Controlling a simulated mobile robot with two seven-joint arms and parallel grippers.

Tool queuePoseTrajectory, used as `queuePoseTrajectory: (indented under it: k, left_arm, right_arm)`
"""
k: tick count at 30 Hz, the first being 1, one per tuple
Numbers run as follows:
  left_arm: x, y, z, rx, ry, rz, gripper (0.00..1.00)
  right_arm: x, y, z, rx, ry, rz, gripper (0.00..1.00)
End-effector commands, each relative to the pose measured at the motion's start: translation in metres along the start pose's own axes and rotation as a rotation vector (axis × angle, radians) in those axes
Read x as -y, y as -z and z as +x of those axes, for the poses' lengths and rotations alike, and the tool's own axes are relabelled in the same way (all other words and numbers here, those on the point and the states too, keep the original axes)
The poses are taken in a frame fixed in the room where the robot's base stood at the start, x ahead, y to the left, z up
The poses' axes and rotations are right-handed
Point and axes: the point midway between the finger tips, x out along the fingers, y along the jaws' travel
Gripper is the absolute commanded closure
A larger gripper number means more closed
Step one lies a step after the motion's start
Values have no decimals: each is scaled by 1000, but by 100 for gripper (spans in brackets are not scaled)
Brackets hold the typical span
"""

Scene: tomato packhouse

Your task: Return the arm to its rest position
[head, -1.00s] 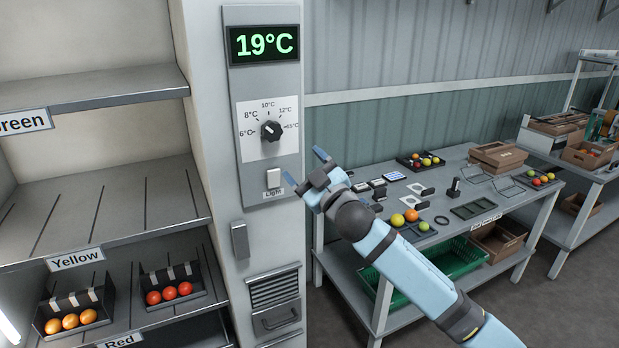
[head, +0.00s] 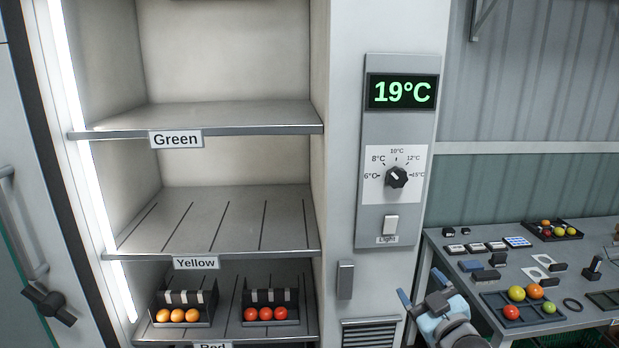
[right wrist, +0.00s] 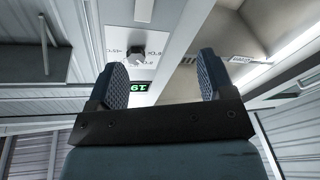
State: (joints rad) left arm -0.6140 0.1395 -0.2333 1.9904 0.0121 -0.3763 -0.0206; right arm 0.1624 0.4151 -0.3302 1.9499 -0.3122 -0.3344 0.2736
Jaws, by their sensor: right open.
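My right gripper (head: 422,301) is low at the right of the head view, in front of the lower part of the cabinet's control panel and left of the work table. It is open and empty. In the right wrist view its two fingers (right wrist: 160,84) stand apart with nothing between them. Beyond them are the dial (right wrist: 137,54) and the green display (right wrist: 139,87). Most of my right arm is out of the head view. My left gripper is not in view.
The shelf cabinet (head: 345,30) has an empty Green shelf (head: 215,117), an empty Yellow shelf (head: 215,222) and trays of orange and red tomatoes below. The work table (head: 590,237), with tomatoes and small items, stands at right. A cabinet door handle (head: 45,301) is at far left.

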Motion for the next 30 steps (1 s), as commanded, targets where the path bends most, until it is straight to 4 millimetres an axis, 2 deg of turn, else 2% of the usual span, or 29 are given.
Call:
queuePoseTrajectory:
  k: [1, 3, 5, 9, 12, 16, 18, 21, 30]
  left_arm:
    - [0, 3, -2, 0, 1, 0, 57]
    - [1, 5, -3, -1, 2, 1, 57]
    - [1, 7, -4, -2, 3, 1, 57]
    - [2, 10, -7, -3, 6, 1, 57]
    - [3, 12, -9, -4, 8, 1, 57]
    - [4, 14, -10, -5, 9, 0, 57]
    - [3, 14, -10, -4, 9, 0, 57]
    - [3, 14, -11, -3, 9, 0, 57]
    - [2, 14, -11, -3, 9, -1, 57]
  right_arm:
    - [26, -29, -24, 69, 29, 50, 25]
    - [56, -60, -55, 152, 60, 107, 25]
    - [82, -85, -84, 222, 85, 155, 25]
    - [137, -132, -162, 389, 137, 265, 25]
    - [170, -154, -218, 499, 163, 334, 25]
    - [201, -170, -276, 607, 187, 401, 25]
    - [210, -174, -296, 644, 193, 424, 25]
    - [218, -176, -313, 675, 198, 441, 25]
    - [220, -177, -317, 682, 200, 446, 25]
